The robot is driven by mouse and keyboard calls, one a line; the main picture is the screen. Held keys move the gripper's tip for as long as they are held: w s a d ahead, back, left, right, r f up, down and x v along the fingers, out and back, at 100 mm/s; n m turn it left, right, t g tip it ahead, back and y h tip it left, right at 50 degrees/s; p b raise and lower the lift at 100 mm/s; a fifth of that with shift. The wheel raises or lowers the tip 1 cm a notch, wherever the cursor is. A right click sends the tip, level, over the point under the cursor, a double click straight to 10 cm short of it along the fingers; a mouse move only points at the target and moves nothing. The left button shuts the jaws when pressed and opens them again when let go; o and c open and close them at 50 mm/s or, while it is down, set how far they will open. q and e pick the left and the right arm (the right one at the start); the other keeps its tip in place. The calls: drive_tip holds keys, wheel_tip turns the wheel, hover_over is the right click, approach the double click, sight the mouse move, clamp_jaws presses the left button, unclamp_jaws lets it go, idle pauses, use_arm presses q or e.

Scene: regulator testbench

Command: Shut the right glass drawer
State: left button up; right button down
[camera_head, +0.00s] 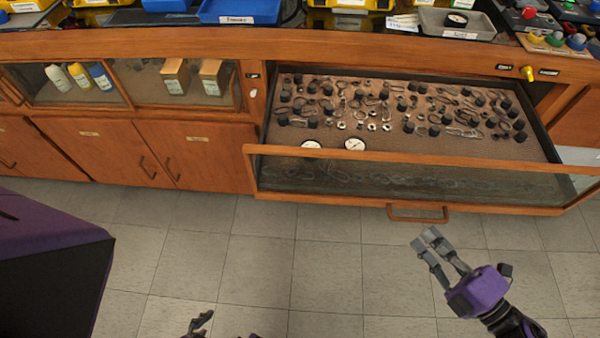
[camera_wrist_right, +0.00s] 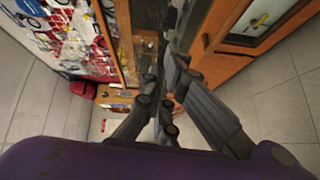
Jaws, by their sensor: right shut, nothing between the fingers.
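The right glass drawer (camera_head: 400,176) is pulled out of the wooden bench, with a glass front panel in a wooden frame. Its wooden handle (camera_head: 418,215) sits low on the front. Inside lie rows of small metal fittings and black knobs, plus two round gauges near the front. My right gripper (camera_head: 427,240) is shut and empty, just in front of and below the handle, apart from it in the head view. Its fingers also show in the right wrist view (camera_wrist_right: 167,70). Only a piece of my left gripper (camera_head: 199,322) shows at the bottom edge; its state is unclear.
Left of the drawer, a glass-fronted compartment (camera_head: 125,103) holds bottles and boxes, above closed wooden cabinet doors (camera_head: 185,155). Blue trays (camera_head: 240,11) and yellow items stand on the benchtop. The tiled floor (camera_head: 310,270) in front is clear.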

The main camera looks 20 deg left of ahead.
use_arm(q)
drive_tip(key=shift+w+d+r+p, duration=0.15)
drive_tip(key=shift+w+r+p, duration=0.6)
drive_tip(key=shift+w+r, duration=0.2)
use_arm(e)
drive_tip(key=w+a+n+g+y, duration=0.1)
drive_tip(key=w+a, duration=0.4)
drive_tip(key=a, duration=0.7)
drive_tip(key=shift+w+r+n+g+y, duration=0.3)
drive_tip(key=shift+r+n+g, duration=0.15)
drive_tip(key=shift+n, duration=0.45)
